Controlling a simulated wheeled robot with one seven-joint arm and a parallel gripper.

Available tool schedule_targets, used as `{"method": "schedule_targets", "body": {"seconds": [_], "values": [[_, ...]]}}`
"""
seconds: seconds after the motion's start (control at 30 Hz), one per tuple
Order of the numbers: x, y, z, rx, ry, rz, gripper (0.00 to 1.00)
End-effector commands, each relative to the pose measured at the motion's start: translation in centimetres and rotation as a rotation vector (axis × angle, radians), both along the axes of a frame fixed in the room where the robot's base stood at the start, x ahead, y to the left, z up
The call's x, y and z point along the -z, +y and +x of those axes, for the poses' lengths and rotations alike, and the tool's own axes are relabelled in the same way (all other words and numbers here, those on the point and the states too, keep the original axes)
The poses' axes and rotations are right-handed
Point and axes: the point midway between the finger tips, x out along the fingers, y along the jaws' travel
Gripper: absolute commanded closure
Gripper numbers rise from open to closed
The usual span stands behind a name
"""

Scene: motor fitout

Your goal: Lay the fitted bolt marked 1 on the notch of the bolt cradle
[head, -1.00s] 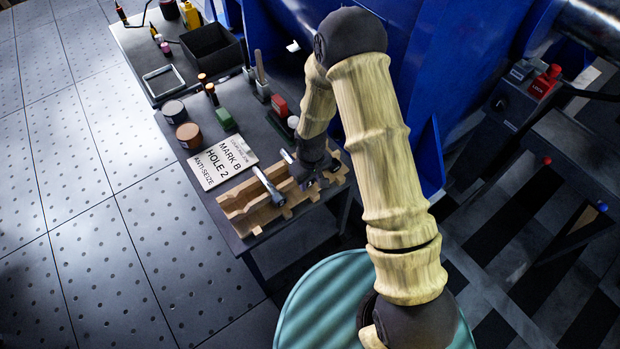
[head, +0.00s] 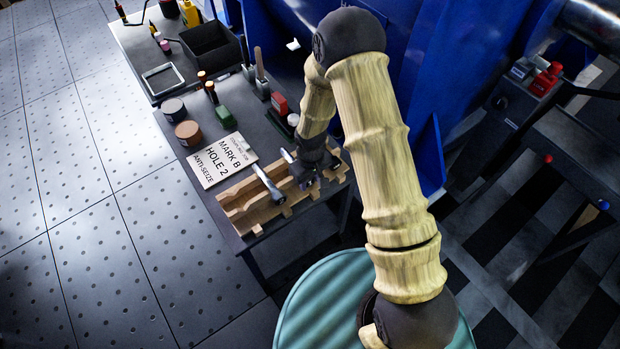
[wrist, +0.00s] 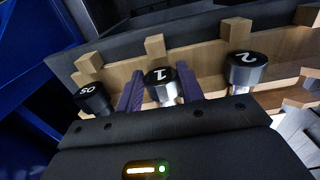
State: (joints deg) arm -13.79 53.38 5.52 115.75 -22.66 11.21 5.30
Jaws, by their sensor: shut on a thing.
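The bolt marked 1 (wrist: 162,87) has a black head with a white number and a bright metal collar. My gripper (wrist: 160,92) is shut on it, one purple finger on each side. In the head view my gripper (head: 308,181) is at the right part of the wooden bolt cradle (head: 236,203), and a pale shank end (head: 287,156) shows beside it. In the wrist view the bolt is over the cradle (wrist: 203,62), between two other bolts. Whether its shank touches the notch is hidden.
The bolt marked 2 (wrist: 245,70) lies on the cradle on one side, and another marked bolt (wrist: 93,98) on the other. A sign (head: 222,160) lies behind the cradle. Tins, a green block (head: 225,117) and a red block (head: 279,103) stand farther back. The blue machine is close on the right.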

Motion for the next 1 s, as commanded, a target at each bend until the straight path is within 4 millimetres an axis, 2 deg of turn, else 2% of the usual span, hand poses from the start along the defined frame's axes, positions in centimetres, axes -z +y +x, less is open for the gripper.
{"method": "schedule_targets", "body": {"seconds": [0.03,0.13,0.17,0.43,0.57,0.73,1.0], "values": [[0.0,0.0,0.1,0.000,-0.003,0.001,0.58],[-0.1,0.0,0.1,0.000,-0.002,0.000,0.39],[-0.1,0.0,0.1,0.000,-0.002,0.000,0.37],[0.0,0.0,-0.1,0.001,0.002,-0.001,0.37],[-0.7,0.0,0.0,0.001,0.000,0.000,0.37],[-3.0,0.0,0.0,0.000,-0.003,0.001,0.37],[-8.5,-0.1,0.1,0.002,-0.005,0.001,0.37]]}}
